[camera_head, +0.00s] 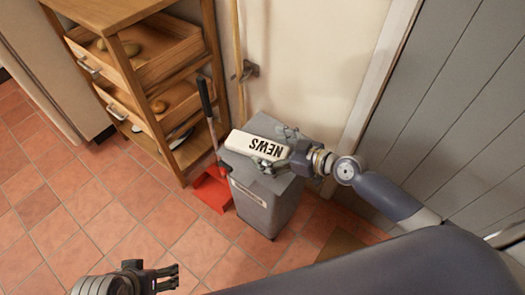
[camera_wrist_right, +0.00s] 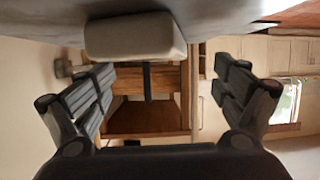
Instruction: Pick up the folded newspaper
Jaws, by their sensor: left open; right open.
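The folded newspaper (camera_head: 250,146) is a cream roll marked NEWS, lying on top of a grey bin (camera_head: 262,196). In the right wrist view the newspaper (camera_wrist_right: 135,37) shows near the top, left of centre. My right gripper (camera_head: 277,147) is open at the newspaper's right end in the head view, with fingers on either side of that end. I cannot tell whether they touch it. The right wrist view shows both fingers (camera_wrist_right: 165,88) spread with nothing held. My left gripper (camera_head: 168,278) is open and empty at the bottom edge, well away from the newspaper.
A wooden shelf unit (camera_head: 150,70) with bread-like items stands left of the bin. A red dustpan (camera_head: 212,188) with a dark handle sits between them. A wall and a grey panelled door (camera_head: 440,100) lie behind and right. The tiled floor (camera_head: 90,210) at left is clear.

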